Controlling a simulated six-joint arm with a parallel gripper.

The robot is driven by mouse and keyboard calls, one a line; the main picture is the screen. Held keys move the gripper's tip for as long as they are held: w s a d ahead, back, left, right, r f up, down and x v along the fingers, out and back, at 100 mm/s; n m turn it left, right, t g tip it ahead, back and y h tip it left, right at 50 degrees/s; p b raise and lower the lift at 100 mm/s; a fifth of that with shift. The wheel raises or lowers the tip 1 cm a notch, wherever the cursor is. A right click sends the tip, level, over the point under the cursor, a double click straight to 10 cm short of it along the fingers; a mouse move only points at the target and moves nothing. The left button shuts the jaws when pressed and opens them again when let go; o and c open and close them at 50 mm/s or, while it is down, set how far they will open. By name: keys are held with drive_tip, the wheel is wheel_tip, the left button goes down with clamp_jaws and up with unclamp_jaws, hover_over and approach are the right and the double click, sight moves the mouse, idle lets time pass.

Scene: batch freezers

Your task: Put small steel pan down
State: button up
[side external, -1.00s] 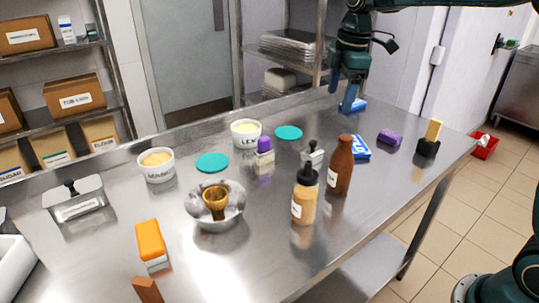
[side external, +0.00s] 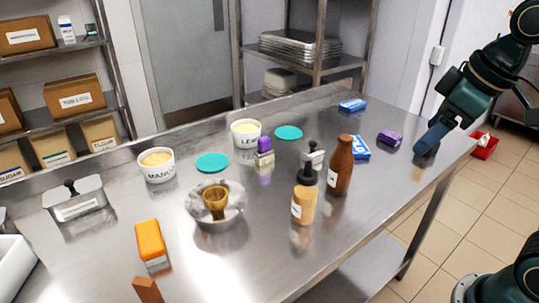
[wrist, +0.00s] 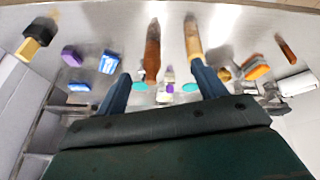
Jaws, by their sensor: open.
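A small rectangular steel pan (side external: 80,206) with a black-knobbed lid and a white label stands at the left end of the steel table, far from my gripper. A round steel bowl (side external: 219,219) sits mid-table with a gold-brown cup (side external: 215,201) in it; which of these vessels the task means I cannot tell. My gripper (side external: 427,143) is over the right end of the table, in front of the yellow and black block, which it hides in the side view. In the wrist view my gripper (wrist: 162,90) has its two blue fingers wide apart, with nothing held between them.
A brown bottle (side external: 341,166) and a tan bottle (side external: 304,204) stand upright mid-table. A purple block (side external: 389,138) and blue-white boxes (side external: 359,148) lie nearby. The yellow and black block (wrist: 36,38) shows in the wrist view. The table's front right is clear.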

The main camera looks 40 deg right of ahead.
drive_tip(key=s+f+m, duration=0.2)
drive_tip(key=s+f, duration=0.1)
drive_tip(key=s, duration=0.2)
drive_tip(key=shift+s+a+f+m+t, duration=0.25)
drive_tip(key=shift+s+m+t, duration=0.15)
idle(1.0)
